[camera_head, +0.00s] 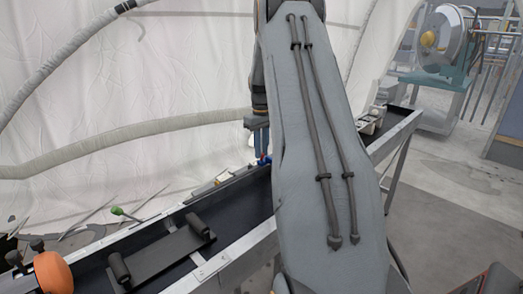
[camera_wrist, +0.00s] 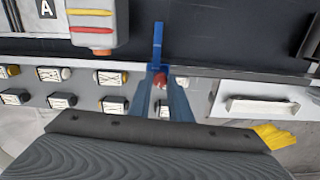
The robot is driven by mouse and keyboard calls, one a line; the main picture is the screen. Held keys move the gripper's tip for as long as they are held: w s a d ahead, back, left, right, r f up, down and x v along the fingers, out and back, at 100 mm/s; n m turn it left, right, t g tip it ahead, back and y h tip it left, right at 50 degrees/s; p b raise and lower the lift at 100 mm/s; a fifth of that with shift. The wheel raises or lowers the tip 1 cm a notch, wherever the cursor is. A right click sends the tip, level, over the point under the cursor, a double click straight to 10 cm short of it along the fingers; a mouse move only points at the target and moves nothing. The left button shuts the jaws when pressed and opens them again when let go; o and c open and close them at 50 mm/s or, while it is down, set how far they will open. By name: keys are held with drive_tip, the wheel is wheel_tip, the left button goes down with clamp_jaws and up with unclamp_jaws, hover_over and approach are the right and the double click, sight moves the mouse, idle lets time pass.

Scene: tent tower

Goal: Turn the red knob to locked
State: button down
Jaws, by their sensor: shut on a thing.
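The red knob (camera_wrist: 160,81) sits on the grey front panel in the wrist view, just below the dark bench top. My gripper (camera_wrist: 159,77) has its two blue fingers around the knob and is shut on it. The fingers hide part of the knob, and any position marking beside it cannot be read. In the head view my gripper (camera_head: 262,158) reaches down to the bench's far edge. My arm covers much of the bench there.
Several small labelled switches (camera_wrist: 111,76) line the panel to the left. A blue upright strip (camera_wrist: 158,42) stands just beyond the knob. A grey box with red and yellow stripes (camera_wrist: 92,22) is at upper left. A white handle (camera_wrist: 262,106) is at right. An orange roll (camera_head: 53,272) lies far left.

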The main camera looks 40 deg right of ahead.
drive_tip(key=c, duration=1.6)
unclamp_jaws()
drive_tip(key=shift+c, duration=0.2)
drive_tip(key=shift+r, duration=0.1)
drive_tip(key=shift+r+b, duration=0.9)
drive_tip(key=shift+r, duration=2.95)
